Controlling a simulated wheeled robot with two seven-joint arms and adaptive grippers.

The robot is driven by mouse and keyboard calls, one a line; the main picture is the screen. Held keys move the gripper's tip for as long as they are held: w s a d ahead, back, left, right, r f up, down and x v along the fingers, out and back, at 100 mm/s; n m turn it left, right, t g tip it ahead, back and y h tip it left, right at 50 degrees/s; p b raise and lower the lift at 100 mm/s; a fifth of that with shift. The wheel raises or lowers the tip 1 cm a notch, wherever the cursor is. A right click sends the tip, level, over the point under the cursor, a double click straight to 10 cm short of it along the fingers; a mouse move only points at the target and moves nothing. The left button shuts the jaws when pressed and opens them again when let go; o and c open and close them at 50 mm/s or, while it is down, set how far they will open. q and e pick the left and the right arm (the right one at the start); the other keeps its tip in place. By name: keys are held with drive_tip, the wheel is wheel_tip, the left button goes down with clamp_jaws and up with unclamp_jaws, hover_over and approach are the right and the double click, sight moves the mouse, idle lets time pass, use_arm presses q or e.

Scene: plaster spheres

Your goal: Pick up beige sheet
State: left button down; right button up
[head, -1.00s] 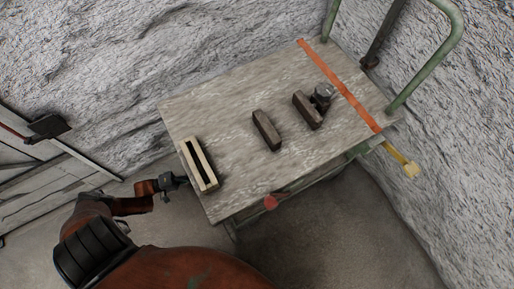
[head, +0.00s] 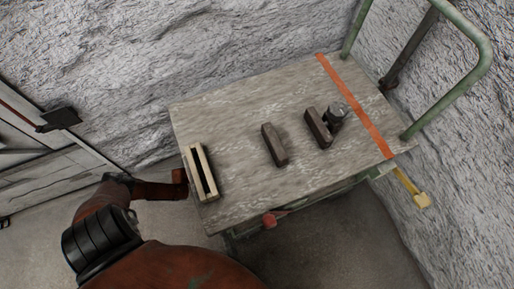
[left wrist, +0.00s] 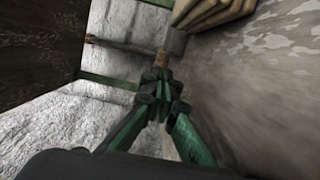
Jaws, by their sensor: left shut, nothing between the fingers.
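The beige sheet (head: 210,171) looks like a narrow beige piece with a long dark slot. It lies at the left edge of the trolley top in the head view. A beige ribbed part of it (left wrist: 213,12) shows at the top of the left wrist view. My left gripper (left wrist: 161,88) is shut and empty in the left wrist view, beside the trolley edge and apart from the beige piece. In the head view my left wrist ends just left of the beige sheet, and its fingers are hard to make out. My right gripper is not in view.
The trolley top (head: 235,125) carries a dark block (head: 274,145) and a second dark block (head: 318,128) beside a grey metal piece (head: 338,111). An orange strip (head: 355,105) crosses its right side. A green handle (head: 470,75) rises at right. Rough walls stand behind.

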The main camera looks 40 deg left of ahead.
use_arm(q)
drive_tip(key=b+x, duration=0.1)
drive_tip(key=x, duration=0.6)
drive_tip(key=shift+f, duration=0.1)
drive_tip(key=shift+s+d, duration=0.3)
drive_tip(key=shift+d, duration=0.3)
drive_tip(key=shift+s+d, duration=0.25)
drive_tip(key=shift+d, duration=0.3)
drive_tip(key=shift+s+d, duration=0.25)
drive_tip(key=shift+d, duration=0.4)
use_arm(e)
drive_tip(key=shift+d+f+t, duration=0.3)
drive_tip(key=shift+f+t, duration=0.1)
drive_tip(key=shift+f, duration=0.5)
